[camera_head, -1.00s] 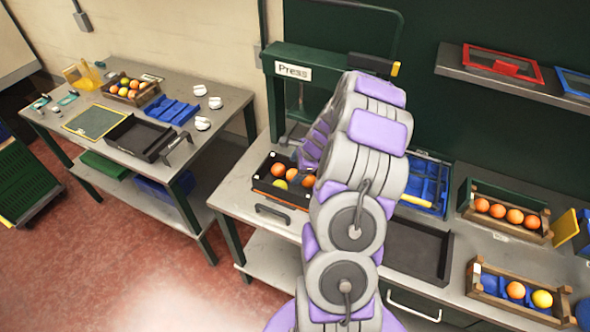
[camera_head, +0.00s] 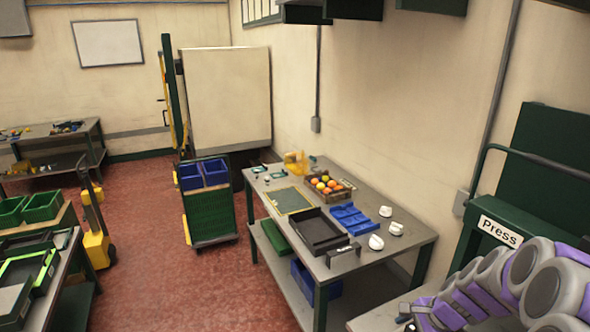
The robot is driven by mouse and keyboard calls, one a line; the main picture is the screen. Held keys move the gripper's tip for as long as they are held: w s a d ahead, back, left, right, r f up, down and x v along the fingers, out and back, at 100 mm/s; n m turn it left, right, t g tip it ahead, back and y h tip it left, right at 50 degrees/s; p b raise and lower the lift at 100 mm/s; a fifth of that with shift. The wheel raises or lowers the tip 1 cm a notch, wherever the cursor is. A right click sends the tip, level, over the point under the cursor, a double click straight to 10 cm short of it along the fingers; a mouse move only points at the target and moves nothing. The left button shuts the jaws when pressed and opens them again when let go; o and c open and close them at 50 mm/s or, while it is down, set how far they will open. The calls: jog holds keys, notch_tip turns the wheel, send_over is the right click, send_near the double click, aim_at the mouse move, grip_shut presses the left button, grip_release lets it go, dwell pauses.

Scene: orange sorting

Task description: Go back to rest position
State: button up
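My grey and purple arm (camera_head: 510,285) reaches in from the lower right, in front of the press (camera_head: 500,232). Its far end seems to be at the bottom edge, where a small dark part, likely my gripper (camera_head: 408,318), shows over the bench corner. The fingers are too small and cut off to tell whether they are open or hold anything. No orange is visible at this end of the arm.
A side table (camera_head: 375,268) holds a crate of oranges (camera_head: 345,192), a black tray (camera_head: 318,231), a blue tray (camera_head: 351,218) and white items. A green cart (camera_head: 209,205) and a yellow pallet truck (camera_head: 97,245) stand left. Red floor lies open between.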

jog(key=s+a+r+n+g+b, duration=0.35)
jog(key=s+a+n, duration=0.55)
jog(key=s+a, duration=0.4)
jog(key=s+a+n+g+h+b, duration=0.1)
jog(key=s+a+n+h+b, duration=0.2)
jog(key=s+n, duration=0.4)
jog(key=s, duration=0.9)
jog(key=shift+s+f+n, duration=0.15)
jog(key=shift+s+n, duration=0.15)
jog(key=shift+s, duration=0.05)
jog(key=shift+c, duration=0.3)
